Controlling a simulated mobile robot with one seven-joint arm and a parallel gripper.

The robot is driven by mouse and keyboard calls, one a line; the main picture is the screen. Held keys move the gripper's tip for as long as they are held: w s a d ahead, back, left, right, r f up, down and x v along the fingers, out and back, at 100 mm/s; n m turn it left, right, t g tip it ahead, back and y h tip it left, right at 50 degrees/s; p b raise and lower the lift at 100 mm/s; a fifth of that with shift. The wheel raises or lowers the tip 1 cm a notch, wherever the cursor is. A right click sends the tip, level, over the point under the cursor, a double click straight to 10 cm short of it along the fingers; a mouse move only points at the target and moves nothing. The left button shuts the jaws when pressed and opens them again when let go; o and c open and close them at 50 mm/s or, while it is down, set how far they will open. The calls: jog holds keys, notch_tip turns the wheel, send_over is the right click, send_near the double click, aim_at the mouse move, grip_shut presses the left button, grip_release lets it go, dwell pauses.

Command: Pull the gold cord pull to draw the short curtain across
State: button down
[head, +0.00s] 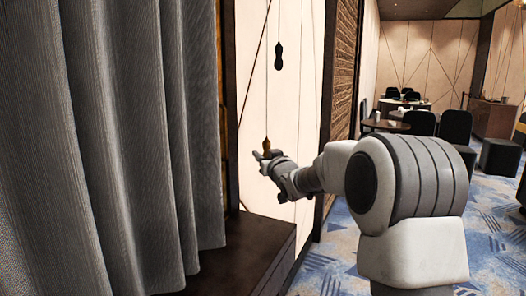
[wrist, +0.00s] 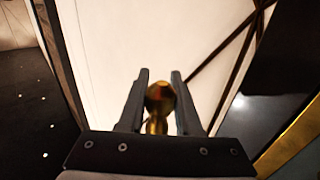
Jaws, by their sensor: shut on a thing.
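The gold cord pull (head: 266,145) hangs on a thin cord in front of the pale wall panel. It also shows in the wrist view (wrist: 159,97), between the two fingers. My gripper (head: 262,158) is shut on it, and in the wrist view the fingers (wrist: 158,80) stand on either side of the gold knob. The short grey curtain (head: 125,130) hangs in folds at the left of the head view. Part of the pull's lower end is hidden by my gripper.
A second, dark pull (head: 279,57) hangs higher on another cord, to the right. A dark ledge (head: 245,250) runs below the curtain. Black chairs (head: 455,127) and a stool (head: 499,157) stand on blue patterned carpet at the right.

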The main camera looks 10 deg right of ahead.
jog(key=shift+f+b, duration=0.85)
jog(key=shift+f, duration=0.95)
jog(key=c, duration=0.6)
grip_release()
jog(key=shift+r, duration=0.1)
jog(key=s+d+p, duration=0.2)
jog(key=s, duration=1.5)
jog(key=shift+s+d, duration=0.15)
jog(key=shift+d, duration=0.2)
